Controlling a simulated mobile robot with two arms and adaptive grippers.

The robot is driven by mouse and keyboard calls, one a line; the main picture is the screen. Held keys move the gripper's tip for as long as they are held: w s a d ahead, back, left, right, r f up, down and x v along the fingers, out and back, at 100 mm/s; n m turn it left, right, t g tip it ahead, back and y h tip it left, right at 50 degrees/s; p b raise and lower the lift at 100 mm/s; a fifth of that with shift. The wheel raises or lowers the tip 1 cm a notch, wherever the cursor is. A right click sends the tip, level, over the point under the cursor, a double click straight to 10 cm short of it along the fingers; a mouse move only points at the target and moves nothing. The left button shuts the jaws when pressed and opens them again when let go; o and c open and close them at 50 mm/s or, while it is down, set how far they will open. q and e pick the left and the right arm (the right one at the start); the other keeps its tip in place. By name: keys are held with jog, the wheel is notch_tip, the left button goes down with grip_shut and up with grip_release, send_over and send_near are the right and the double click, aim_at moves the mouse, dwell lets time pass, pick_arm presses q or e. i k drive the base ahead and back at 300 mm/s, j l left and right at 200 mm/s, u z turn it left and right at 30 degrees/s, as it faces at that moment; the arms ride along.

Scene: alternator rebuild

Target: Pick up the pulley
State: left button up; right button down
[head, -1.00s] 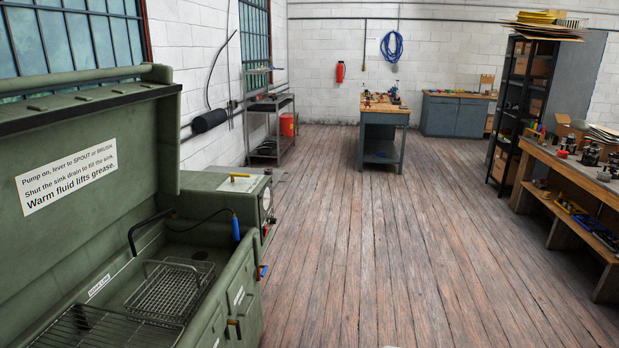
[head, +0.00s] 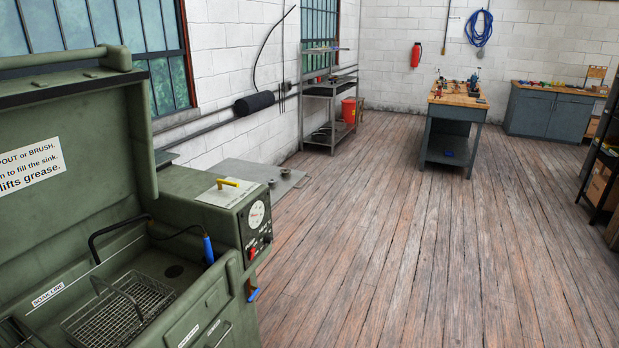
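I cannot make out a pulley for certain in the head view. A small dark round part (head: 272,183) sits on a low grey metal surface (head: 238,170) just behind the parts washer. It is too small to tell what it is. Small items too tiny to identify lie on the wooden-topped workbench (head: 458,100) at the back. Neither of my grippers is in view.
The green parts washer (head: 185,205) stands open at the left, with a wire basket (head: 120,310) in its sink. A grey shelf cart (head: 330,105) stands by the wall, and a blue-grey cabinet (head: 545,112) at the back right. The wooden floor (head: 400,250) is clear.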

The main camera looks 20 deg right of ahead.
aim_at(285, 173)
jog(key=i+l, duration=0.1)
jog(key=l, duration=0.35)
jog(key=i+l, duration=0.1)
jog(key=l, duration=0.3)
jog(key=i+l, duration=0.1)
jog(key=l, duration=0.35)
jog(key=i+l, duration=0.1)
jog(key=l, duration=0.3)
